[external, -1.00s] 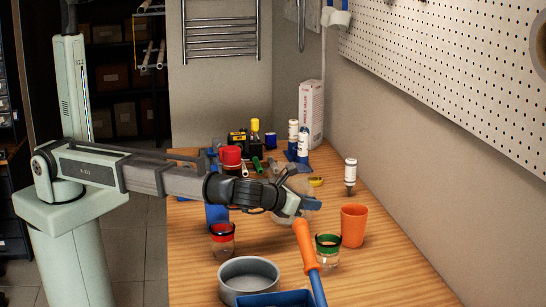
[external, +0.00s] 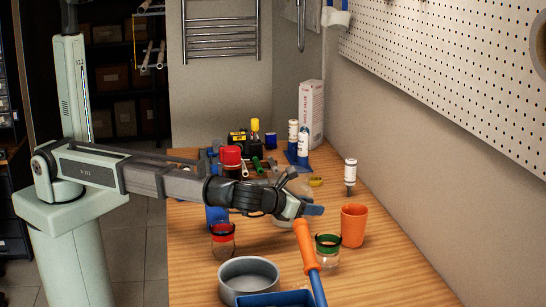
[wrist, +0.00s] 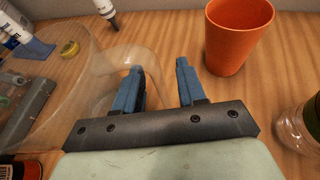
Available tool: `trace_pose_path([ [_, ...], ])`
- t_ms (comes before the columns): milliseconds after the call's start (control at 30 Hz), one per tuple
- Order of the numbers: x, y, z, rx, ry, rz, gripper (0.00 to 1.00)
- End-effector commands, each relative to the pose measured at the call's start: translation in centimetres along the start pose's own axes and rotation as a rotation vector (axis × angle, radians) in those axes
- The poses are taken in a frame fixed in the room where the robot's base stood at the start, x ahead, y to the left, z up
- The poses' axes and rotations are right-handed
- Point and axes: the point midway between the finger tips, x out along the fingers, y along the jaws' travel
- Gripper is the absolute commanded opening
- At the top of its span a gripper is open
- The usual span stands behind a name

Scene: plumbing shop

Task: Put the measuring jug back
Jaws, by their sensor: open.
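The clear measuring jug (wrist: 68,92) fills the left of the wrist view, its see-through handle (wrist: 157,58) curving out to the right. My gripper (wrist: 160,82) is open, its two blue fingers apart. The left finger overlaps the handle loop in the picture; I cannot tell whether it is inside the loop or touches it. The right finger is to the right of the handle, with bare wood behind it. In the external view my gripper (external: 312,210) is low over the table, and the arm hides most of the jug.
An orange cup (wrist: 238,38) stands right of my gripper, and a green-rimmed jar (external: 327,252) is nearer the camera. An orange-and-blue handled tool (external: 306,245) stands close to the fingers. A grey pan (external: 248,280) and red-rimmed jar (external: 223,240) stand in front.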

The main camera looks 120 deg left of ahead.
Motion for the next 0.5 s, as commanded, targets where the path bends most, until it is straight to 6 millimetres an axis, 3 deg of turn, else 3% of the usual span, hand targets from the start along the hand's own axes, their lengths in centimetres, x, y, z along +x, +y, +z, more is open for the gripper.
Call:
trace_pose_path([
  [167,-1.1,0.0,0.1,0.000,0.000,-0.001,0.40],
  [500,-7.2,0.1,0.1,0.000,-0.001,-0.003,0.40],
])
